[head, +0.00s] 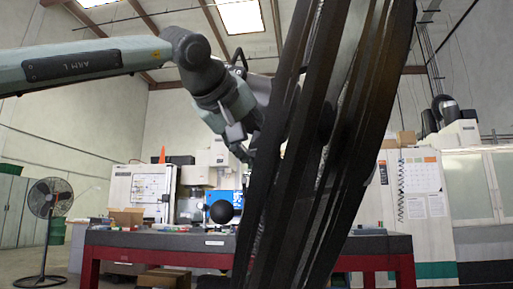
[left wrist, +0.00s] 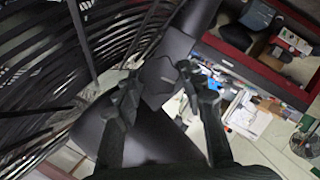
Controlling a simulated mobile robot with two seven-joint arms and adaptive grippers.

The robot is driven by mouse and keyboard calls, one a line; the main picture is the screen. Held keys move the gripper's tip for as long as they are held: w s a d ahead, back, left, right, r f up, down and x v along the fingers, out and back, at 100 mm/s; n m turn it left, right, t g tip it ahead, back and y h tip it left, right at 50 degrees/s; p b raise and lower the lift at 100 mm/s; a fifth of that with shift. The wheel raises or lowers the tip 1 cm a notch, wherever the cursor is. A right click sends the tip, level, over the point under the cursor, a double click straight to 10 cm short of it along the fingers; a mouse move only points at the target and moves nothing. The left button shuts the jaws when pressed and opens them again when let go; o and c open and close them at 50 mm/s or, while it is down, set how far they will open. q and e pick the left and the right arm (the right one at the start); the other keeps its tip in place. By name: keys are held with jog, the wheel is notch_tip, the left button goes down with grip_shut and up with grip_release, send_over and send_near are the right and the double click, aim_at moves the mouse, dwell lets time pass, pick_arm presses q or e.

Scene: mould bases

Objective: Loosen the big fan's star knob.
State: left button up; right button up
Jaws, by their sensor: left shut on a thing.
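The big fan (head: 272,185) fills the centre right of the head view, close and nearly edge-on, with dark rims slanting upward. Its black wire cage (left wrist: 45,75) takes up the left of the left wrist view. My left gripper (head: 250,150) is at the fan's left side, its tips partly hidden by the dark frame. In the left wrist view its two fingers stand on either side of a dark faceted piece, the star knob (left wrist: 163,82), and are shut on it. My right gripper is in neither view.
A smaller pedestal fan (head: 50,198) stands at far left. White machines (head: 425,200) line the back. Open floor lies at lower left.

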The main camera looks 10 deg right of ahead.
pick_arm(q)
jog(key=o, duration=0.9)
jog(key=shift+s+a, duration=0.1)
jog(key=v, duration=1.2)
